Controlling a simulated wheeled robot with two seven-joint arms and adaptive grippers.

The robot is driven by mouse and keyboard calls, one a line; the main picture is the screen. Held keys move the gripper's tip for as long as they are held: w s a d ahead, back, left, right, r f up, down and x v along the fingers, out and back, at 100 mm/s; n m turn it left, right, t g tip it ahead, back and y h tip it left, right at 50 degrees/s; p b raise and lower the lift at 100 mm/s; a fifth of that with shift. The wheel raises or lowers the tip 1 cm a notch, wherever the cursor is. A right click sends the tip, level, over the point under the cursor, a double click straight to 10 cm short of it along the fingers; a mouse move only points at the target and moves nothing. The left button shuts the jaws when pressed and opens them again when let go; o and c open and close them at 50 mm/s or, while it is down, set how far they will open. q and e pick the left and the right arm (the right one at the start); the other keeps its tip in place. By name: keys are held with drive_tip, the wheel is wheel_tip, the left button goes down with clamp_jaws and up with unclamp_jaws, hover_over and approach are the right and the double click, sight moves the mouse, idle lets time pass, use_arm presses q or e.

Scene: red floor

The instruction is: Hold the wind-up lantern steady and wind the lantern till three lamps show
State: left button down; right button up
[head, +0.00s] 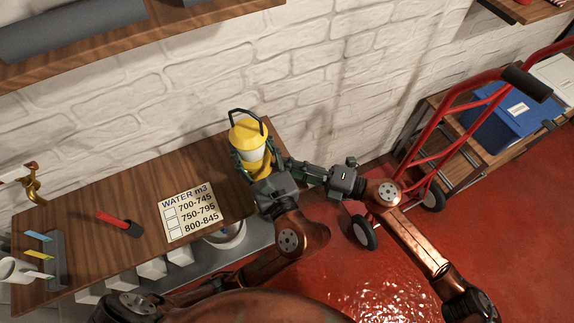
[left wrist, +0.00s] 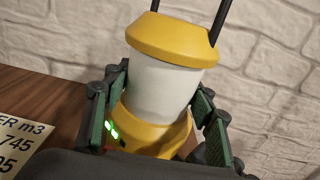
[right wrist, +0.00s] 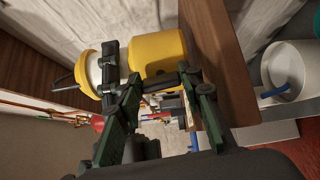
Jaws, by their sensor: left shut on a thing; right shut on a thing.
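The wind-up lantern (head: 248,135), with a yellow cap, white body, yellow base and dark carry handle, stands upright near the right end of the wooden bench. My left gripper (head: 258,168) is shut around its lower body, one finger on each side, as the left wrist view (left wrist: 160,120) shows. Two green lamps (left wrist: 112,130) glow on the yellow base (left wrist: 155,132). My right gripper (head: 292,165) is at the lantern's right side, shut on its dark crank (right wrist: 163,82). The exact grip on the crank is partly hidden by the fingers.
A water m3 card (head: 194,211) and a red-handled tool (head: 120,223) lie on the bench (head: 80,215). A white mug (head: 18,269) stands at the left. A red hand truck (head: 440,140) stands to the right, and a shelf overhangs the upper left.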

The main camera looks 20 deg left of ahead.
drive_tip(key=shift+w, duration=0.25)
drive_tip(key=o, duration=1.2)
drive_tip(key=shift+s, duration=0.15)
drive_tip(key=shift+c, duration=0.2)
